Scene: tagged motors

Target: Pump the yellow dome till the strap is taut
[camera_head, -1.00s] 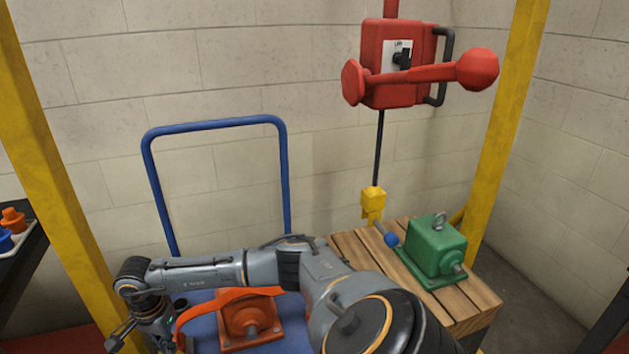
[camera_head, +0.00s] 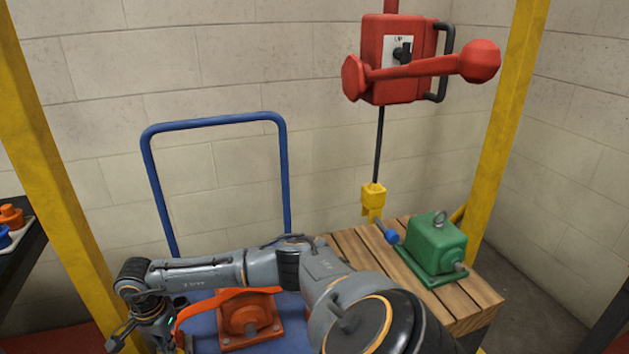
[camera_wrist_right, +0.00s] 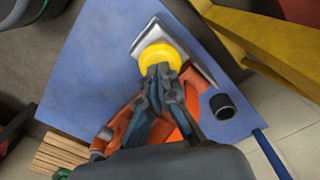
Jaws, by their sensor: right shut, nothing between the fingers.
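The yellow dome (camera_wrist_right: 166,53) sits at a grey metal plate (camera_wrist_right: 192,52) on the blue cart deck (camera_wrist_right: 95,60). My right gripper (camera_wrist_right: 159,74) is shut and empty, its fingertips right at the dome's near edge; I cannot tell if they press it. In the head view the right gripper (camera_head: 125,335) is at the lower left, and the dome is not visible there. The orange strap (camera_head: 225,298) passes over the orange motor (camera_head: 248,318) on the cart. The strap's tension is hard to judge. My left gripper is not in view.
A dark cylinder (camera_wrist_right: 223,107) stands on the deck beside the plate. The blue cart handle (camera_head: 215,122) rises behind. A green motor (camera_head: 436,245) sits on a wooden pallet (camera_head: 355,250) at right, below a red hoist (camera_head: 400,85). Yellow posts (camera_head: 60,180) flank the cart.

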